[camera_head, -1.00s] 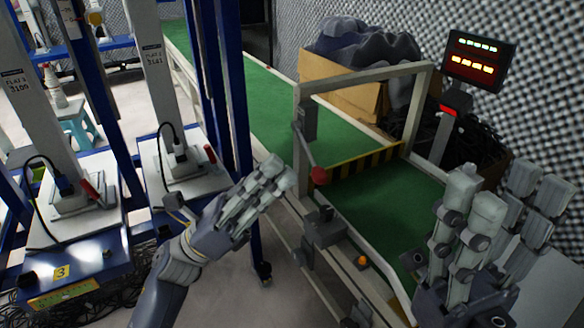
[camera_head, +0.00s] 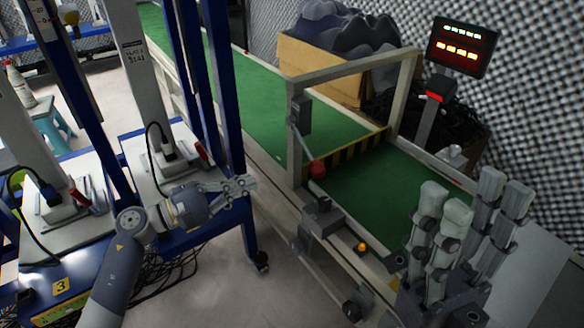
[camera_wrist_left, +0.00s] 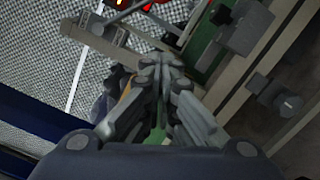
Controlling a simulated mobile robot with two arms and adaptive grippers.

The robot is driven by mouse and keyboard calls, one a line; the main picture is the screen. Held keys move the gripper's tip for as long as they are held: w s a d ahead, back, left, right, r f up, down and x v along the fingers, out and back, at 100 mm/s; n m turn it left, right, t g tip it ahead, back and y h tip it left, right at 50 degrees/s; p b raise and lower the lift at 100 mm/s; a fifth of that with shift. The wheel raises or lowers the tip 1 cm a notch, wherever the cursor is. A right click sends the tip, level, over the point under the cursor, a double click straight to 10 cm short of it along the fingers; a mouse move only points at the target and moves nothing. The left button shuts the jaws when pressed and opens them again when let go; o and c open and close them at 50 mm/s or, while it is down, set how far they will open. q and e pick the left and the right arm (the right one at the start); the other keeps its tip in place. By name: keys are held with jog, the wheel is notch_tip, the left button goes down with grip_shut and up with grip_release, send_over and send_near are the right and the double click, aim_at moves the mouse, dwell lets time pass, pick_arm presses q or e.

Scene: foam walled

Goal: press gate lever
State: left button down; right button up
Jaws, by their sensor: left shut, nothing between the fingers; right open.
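The gate lever (camera_head: 305,147) is a thin bar with a red knob (camera_head: 316,169), angled down from a grey box on the near post of the gate frame (camera_head: 296,150). The frame stands across the green conveyor. My left gripper (camera_head: 246,186) is shut and empty, left of the knob and apart from it, with its fingers pointing right. Its closed fingers also show in the left wrist view (camera_wrist_left: 160,75), where I cannot make out the lever clearly. My right gripper (camera_head: 468,205) is open and empty at the lower right, its fingers pointing up.
A yellow-black striped barrier (camera_head: 358,150) crosses the green belt (camera_head: 262,110) under the frame. A lit display (camera_head: 462,46) stands behind right. A cardboard box (camera_head: 318,72) holds dark foam. Blue-framed machines (camera_head: 232,100) stand close at left. An orange button (camera_head: 361,247) sits on the conveyor side.

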aim_at(306, 147)
pick_arm(q)
jog(key=shift+d, duration=0.1)
jog(key=w+d+r, duration=0.2)
jog(key=d, duration=0.9)
jog(key=shift+w+b, duration=0.2)
jog(key=shift+b, duration=0.2)
jog(key=shift+d+r, duration=0.1)
jog(key=shift+r, duration=0.05)
jog(key=shift+s+d+r+n+p, duration=0.1)
jog(key=shift+s+r+n+p, duration=0.1)
jog(key=shift+n+p, duration=0.15)
